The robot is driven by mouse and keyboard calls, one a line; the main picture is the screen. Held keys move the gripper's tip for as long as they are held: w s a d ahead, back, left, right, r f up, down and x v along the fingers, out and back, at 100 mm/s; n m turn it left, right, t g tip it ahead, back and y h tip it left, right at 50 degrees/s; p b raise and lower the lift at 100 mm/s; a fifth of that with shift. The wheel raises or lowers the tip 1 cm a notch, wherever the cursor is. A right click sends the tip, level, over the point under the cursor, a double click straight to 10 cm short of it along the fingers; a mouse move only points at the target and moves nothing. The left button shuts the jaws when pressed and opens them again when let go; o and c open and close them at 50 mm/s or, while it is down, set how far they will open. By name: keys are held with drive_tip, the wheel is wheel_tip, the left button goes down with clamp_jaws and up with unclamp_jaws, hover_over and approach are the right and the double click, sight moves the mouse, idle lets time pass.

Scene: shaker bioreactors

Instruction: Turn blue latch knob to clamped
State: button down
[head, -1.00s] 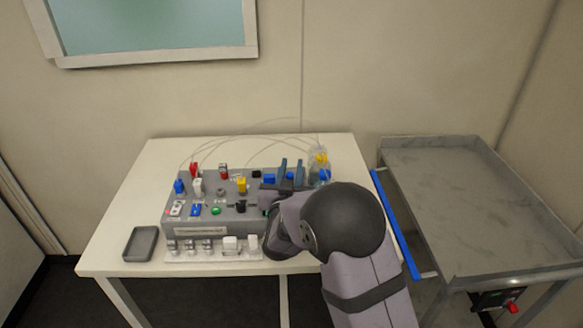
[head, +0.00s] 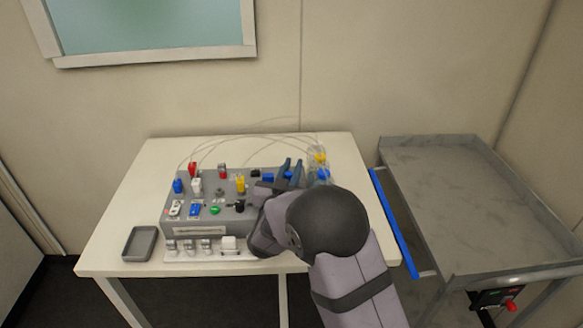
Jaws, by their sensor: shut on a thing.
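A grey panel unit (head: 228,216) with coloured knobs and switches stands on the white table. My gripper (head: 289,172) is over its back right part, with two dark blue-grey fingers pointing up and away in the picture. Its fingers are closed on a small blue part between them, which I take as the blue latch knob (head: 288,175). Only a little of this knob shows. The fingers are tilted to the right. My wrist hides the front right of the panel, and the knob's marks cannot be read.
Another blue part (head: 268,177) sits just left of the fingers, and a yellow knob (head: 241,184) further left. A clear bottle with a yellow top (head: 320,158) stands close on the right. A grey tray (head: 140,243) lies at the table's front left.

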drive_tip(key=c, duration=1.9)
unclamp_jaws()
drive_tip(key=shift+c, duration=0.2)
drive_tip(key=shift+s, duration=0.1)
drive_tip(key=shift+b+v, duration=0.7)
drive_tip(key=shift+v, duration=2.9)
